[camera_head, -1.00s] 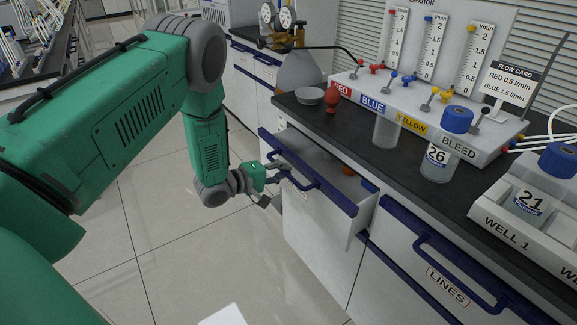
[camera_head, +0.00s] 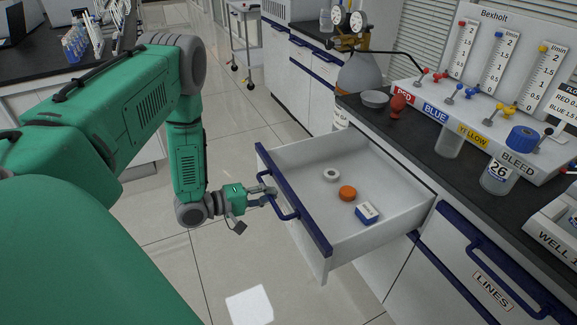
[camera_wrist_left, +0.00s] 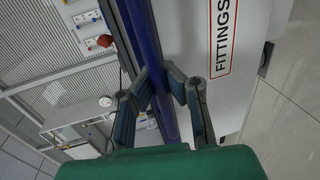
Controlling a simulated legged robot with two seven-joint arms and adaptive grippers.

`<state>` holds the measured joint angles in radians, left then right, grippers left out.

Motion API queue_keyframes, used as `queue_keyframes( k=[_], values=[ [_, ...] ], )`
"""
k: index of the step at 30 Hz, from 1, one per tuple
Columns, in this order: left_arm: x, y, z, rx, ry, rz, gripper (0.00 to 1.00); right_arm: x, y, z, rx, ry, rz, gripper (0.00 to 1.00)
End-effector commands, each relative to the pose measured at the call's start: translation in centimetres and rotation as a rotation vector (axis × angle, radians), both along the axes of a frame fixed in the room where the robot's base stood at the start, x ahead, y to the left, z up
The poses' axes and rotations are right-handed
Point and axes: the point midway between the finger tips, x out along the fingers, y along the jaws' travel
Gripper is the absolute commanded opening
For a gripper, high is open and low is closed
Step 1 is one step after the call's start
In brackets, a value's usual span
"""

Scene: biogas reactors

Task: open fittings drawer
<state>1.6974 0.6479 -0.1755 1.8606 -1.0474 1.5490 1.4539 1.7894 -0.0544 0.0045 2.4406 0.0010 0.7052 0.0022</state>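The fittings drawer (camera_head: 392,178) is pulled well out of the bench in the head view. Inside lie a white ring (camera_head: 331,175), an orange round piece (camera_head: 347,193) and a small blue-and-white box (camera_head: 367,212). My left gripper (camera_head: 271,190) is at the blue handle (camera_head: 289,213) on the drawer front. In the left wrist view the gripper's fingers (camera_wrist_left: 158,80) are closed in on both sides of the blue handle bar (camera_wrist_left: 147,38). The FITTINGS label (camera_wrist_left: 222,35) shows beside it on the white front. My right gripper is not in view.
The LINES drawer (camera_head: 490,285) to the right is shut. The black bench top (camera_head: 415,150) above holds a bowl (camera_head: 374,99), a red bulb (camera_head: 397,105), the flowmeter stand and bottle 26 (camera_head: 499,174). Tiled floor (camera_head: 215,262) in front of the drawer is clear.

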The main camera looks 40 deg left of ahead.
Motion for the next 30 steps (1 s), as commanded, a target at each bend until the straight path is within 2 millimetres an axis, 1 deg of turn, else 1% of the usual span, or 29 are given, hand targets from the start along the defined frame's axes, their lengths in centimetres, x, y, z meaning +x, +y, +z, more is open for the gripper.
queue_keyframes(
  k=[1, 6, 12, 21, 23, 24, 30],
  values=[
    [-0.9, 0.2, -0.3, -0.001, 0.013, -0.003, 0.00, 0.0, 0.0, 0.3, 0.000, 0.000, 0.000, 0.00],
    [-2.3, 0.7, -0.3, -0.001, 0.012, -0.005, 0.00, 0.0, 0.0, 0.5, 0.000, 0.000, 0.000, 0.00],
    [-2.8, 0.9, -0.4, -0.001, 0.012, -0.007, 0.00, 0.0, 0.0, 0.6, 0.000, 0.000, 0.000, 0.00],
    [-2.8, 0.9, -0.5, -0.001, 0.013, -0.007, 0.00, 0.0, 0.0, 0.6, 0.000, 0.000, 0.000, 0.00],
    [-2.8, 0.9, -0.5, 0.000, 0.014, -0.006, 0.20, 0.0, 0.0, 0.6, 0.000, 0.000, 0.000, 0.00],
    [-2.8, 0.9, -0.4, 0.000, 0.013, -0.006, 0.33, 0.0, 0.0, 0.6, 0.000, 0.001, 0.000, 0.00],
    [-2.7, 1.0, -0.2, -0.001, 0.006, -0.004, 0.33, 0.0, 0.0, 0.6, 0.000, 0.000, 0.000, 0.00]
  ],
)
